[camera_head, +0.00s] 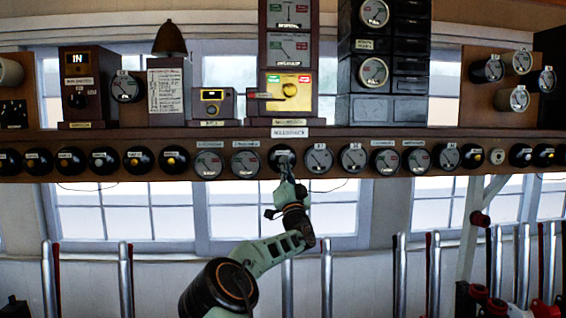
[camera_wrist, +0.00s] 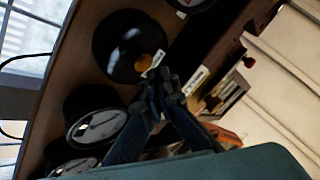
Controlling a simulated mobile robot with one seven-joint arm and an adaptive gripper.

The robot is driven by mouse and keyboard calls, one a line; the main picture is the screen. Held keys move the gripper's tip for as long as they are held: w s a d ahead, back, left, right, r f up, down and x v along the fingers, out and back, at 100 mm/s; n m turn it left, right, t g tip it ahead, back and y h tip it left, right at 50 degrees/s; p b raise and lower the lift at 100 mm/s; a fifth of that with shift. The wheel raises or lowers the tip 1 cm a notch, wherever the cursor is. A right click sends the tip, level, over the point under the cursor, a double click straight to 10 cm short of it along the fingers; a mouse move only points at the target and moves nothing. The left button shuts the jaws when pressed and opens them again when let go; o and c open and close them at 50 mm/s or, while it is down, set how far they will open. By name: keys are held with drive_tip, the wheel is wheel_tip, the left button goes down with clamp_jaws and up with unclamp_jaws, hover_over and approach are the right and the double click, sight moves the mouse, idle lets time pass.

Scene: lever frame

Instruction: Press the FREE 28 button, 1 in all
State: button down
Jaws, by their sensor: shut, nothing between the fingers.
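A row of black round buttons and dials runs along the shelf front. A black round button (camera_head: 273,154) sits behind my gripper (camera_head: 286,162) in the head view and is partly hidden by it. In the wrist view a black round button (camera_wrist: 113,50) with an orange centre and a small white tag stands just beyond the fingertips of my gripper (camera_wrist: 162,88). The tag lettering is too small to read, so I cannot tell whether it says FREE 28. My gripper is shut and empty, close to the button; I cannot tell whether it touches.
Grey-faced dials (camera_head: 320,160) flank the button closely. Above, instruments include a yellow-lit box (camera_head: 288,90) on the shelf (camera_head: 400,134). A row of upright silver levers (camera_head: 326,280) stands below. In the wrist view a dial (camera_wrist: 97,124) lies at lower left.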

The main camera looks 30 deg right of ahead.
drive_tip(key=shift+w, duration=0.15)
drive_tip(key=shift+w+d+b, duration=0.2)
drive_tip(key=shift+w+b, duration=0.05)
drive_tip(key=shift+b, duration=0.05)
drive_tip(key=shift+w+d, duration=0.2)
drive_tip(key=shift+w, duration=0.3)
idle(1.0)
drive_tip(key=shift+s, duration=0.1)
drive_tip(key=shift+s+a+b, duration=0.45)
drive_tip(key=shift+s+b, duration=0.3)
drive_tip(key=shift+b, duration=0.45)
